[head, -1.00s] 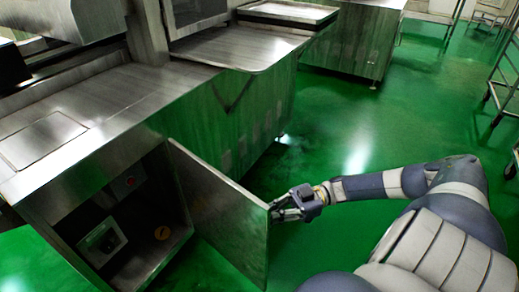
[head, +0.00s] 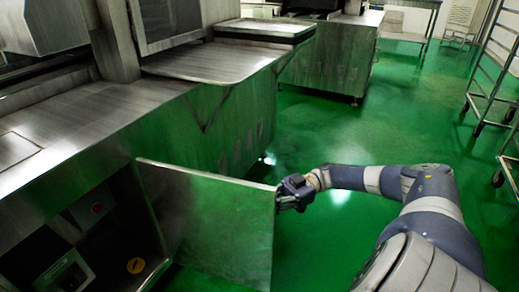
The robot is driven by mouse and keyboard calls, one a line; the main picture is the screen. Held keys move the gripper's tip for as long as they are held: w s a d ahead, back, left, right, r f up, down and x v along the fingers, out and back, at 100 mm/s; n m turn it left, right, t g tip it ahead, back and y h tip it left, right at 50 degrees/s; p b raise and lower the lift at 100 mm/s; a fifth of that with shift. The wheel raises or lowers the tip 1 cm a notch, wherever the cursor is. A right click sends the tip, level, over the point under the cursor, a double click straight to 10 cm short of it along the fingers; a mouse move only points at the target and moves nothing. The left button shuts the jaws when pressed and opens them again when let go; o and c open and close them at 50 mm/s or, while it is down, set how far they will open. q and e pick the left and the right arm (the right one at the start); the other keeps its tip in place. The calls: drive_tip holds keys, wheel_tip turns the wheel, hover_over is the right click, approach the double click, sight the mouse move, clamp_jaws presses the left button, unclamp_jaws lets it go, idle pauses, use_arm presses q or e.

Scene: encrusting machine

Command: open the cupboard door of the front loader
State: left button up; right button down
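The cupboard door (head: 215,225) of the front loader is a flat metal panel. It stands swung well out from the cupboard opening, hinged on its left side. The cupboard interior (head: 115,235) is exposed, with a red button, a grey-white box and a round yellow sticker inside. My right gripper (head: 283,198) is at the door's free edge, near its upper corner. Its fingertips meet or nearly meet the edge. They are small and dark, so whether they are closed on the door is unclear. My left gripper is not in view.
The loader's metal worktop (head: 70,115) lies above the cupboard, with a raised shelf (head: 215,62) beyond it. Another steel cabinet (head: 330,60) stands further back. A wheeled rack (head: 490,90) is at the right. Green floor between them is clear.

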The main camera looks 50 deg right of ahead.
drive_tip(key=shift+w+d, duration=0.15)
drive_tip(key=shift+d, duration=0.25)
drive_tip(key=c, duration=1.7)
unclamp_jaws()
drive_tip(key=v, duration=0.7)
drive_tip(key=shift+d, duration=0.25)
drive_tip(key=shift+s, duration=0.2)
